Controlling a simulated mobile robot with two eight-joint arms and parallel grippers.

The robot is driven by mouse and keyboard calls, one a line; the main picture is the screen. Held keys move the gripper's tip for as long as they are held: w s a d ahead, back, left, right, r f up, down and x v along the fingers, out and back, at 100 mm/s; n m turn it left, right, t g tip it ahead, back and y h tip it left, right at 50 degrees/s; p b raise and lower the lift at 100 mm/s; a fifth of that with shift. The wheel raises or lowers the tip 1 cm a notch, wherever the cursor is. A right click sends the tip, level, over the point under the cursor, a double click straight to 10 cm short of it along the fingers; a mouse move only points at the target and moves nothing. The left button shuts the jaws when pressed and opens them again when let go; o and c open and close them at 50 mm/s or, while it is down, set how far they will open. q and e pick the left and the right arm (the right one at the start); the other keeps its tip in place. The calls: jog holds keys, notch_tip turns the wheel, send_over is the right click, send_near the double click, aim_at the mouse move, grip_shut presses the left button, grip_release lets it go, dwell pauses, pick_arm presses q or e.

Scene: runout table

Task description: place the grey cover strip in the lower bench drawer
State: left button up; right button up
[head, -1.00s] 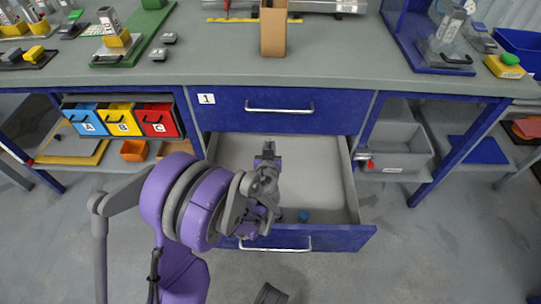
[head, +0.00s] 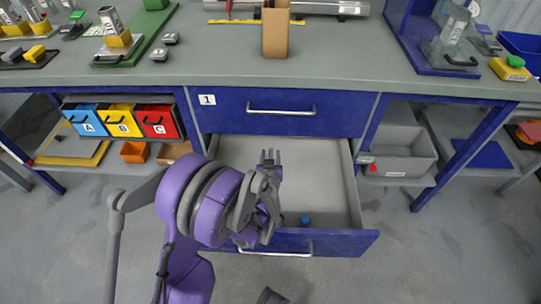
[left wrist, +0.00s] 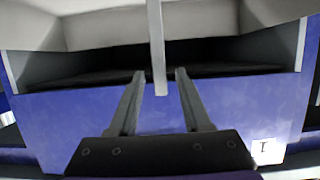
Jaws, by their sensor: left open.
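The lower bench drawer (head: 330,243) is pulled open, with its pale grey inside showing in the head view. My left gripper (head: 270,157) is over the drawer's inside, towards its back, with its fingers apart. In the left wrist view a narrow light-grey strip, seemingly the cover strip (left wrist: 157,50), runs from the top edge down between the open fingers of my left gripper (left wrist: 160,75). A gap shows on each side of it. I cannot tell whether it rests on the drawer floor. My left arm hides part of the drawer.
The upper drawer (head: 285,112), labelled 1, is shut above. A small blue item (head: 304,219) lies in the open drawer near its front. Blue, yellow and red bins (head: 122,119) stand at the left, a grey bin (head: 400,152) at the right. A cardboard box (head: 276,32) stands on the worktop.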

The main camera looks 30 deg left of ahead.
pick_arm(q)
jog(key=shift+r, duration=0.15)
jog(key=shift+s+d+r, duration=0.1)
jog(key=shift+s+d, duration=0.1)
jog(key=shift+s, duration=0.05)
jog(key=p+v, duration=0.1)
jog(key=v, duration=0.6)
jog(key=shift+p, duration=0.35)
jog(key=shift+a, duration=0.1)
